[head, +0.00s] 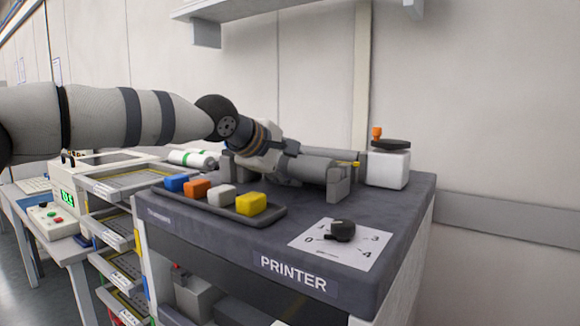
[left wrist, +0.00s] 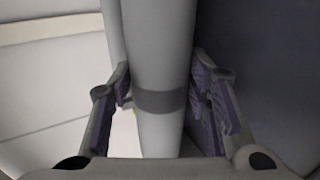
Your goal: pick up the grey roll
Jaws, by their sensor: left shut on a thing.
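The grey roll (head: 318,166) lies level across a dark cradle (head: 339,184) at the back of the printer trolley's top. My left gripper (head: 284,166) reaches it from the upper left and is shut on it around its middle. In the left wrist view the roll (left wrist: 160,60) runs between the two fingers, pale with a darker grey band (left wrist: 160,101). Part of the roll is hidden behind the gripper in the head view. My right gripper is not in view.
A dark tray (head: 262,217) holds several coloured blocks in front. A white bottle (head: 387,167) stands right of the cradle. A black knob (head: 342,230) sits on a dial card (head: 358,252) near the front.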

